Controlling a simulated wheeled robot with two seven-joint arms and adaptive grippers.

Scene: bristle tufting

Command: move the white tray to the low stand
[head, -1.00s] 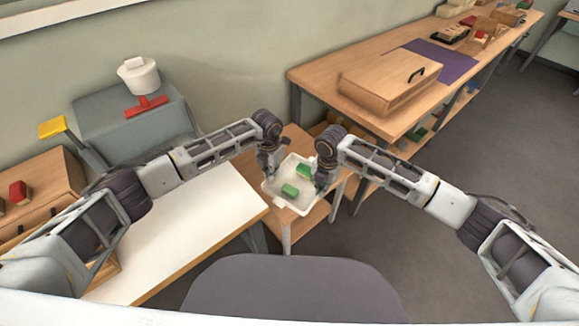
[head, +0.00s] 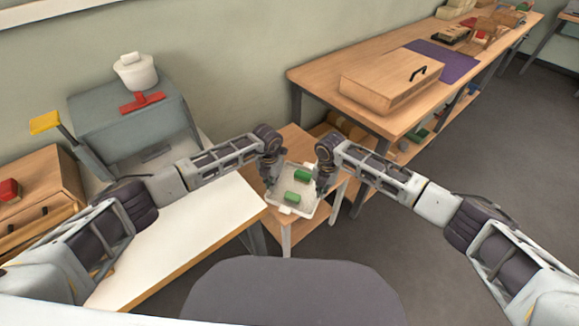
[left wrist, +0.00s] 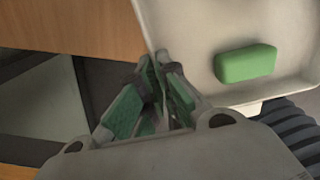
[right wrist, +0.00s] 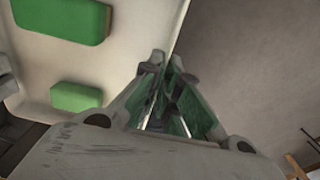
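The white tray (head: 284,188) is in the middle of the head view, with a green block (head: 302,175) and a second green block (head: 297,199) in it. It looks level, over the top of the low wooden stand (head: 293,136); I cannot tell whether it touches it. My left gripper (head: 271,181) is shut on the tray's left edge. The left wrist view shows its fingers (left wrist: 160,62) close together at the tray wall (left wrist: 185,35). My right gripper (head: 320,183) is shut on the opposite edge, its fingers (right wrist: 165,68) meeting at the rim.
A white-topped table (head: 190,230) stands to the left, close to the stand. A long wooden bench (head: 330,78) with a wooden case (head: 385,82) is behind and to the right. A dark chair back (head: 295,290) is in front. Open floor lies to the right.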

